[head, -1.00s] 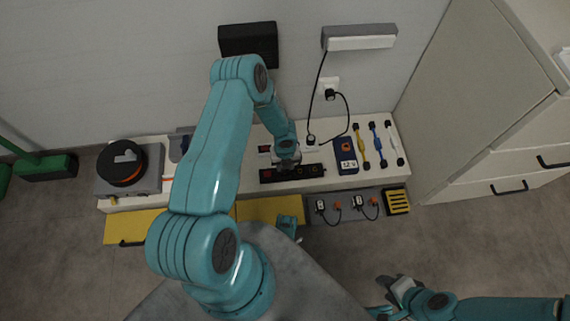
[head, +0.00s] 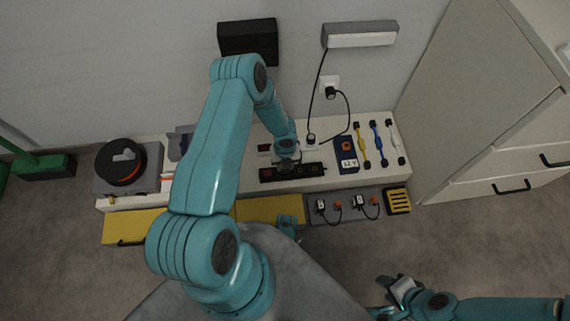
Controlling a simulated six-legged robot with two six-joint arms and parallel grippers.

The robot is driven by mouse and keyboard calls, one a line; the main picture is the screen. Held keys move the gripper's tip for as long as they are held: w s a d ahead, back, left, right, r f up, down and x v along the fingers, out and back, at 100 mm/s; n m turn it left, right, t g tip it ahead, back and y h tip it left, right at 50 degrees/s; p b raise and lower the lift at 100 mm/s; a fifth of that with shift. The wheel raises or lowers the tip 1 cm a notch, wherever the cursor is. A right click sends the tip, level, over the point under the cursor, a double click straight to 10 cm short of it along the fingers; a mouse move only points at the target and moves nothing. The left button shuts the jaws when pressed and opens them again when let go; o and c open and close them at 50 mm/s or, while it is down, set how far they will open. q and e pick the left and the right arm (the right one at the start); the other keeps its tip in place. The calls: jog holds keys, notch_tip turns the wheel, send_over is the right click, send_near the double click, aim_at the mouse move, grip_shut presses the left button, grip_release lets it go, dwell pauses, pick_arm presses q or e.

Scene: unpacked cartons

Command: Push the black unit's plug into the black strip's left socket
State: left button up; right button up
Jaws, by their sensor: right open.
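The black strip (head: 309,170) lies along the front of the white bench, with several sockets in a row. My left gripper (head: 286,164) is over its left-middle part, pointing down. The wrist hides its fingertips and that part of the strip, so I cannot tell whether it holds a plug or touches a socket. I cannot make out the black unit or its plug for certain. My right gripper (head: 392,287) is open and empty at the lower right, away from the bench.
A grey tray (head: 335,218) holding small corded items is in front of the strip. A blue meter (head: 346,155) and coloured tools lie to the right. A black box (head: 248,38) and a white-grey unit (head: 360,35) are on the wall. A black reel (head: 120,162) stands left.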

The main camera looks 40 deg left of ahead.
pick_arm(q)
jog(key=shift+f+b, duration=0.25)
jog(key=shift+b, duration=0.05)
dwell(0.4)
jog(key=o, duration=1.2)
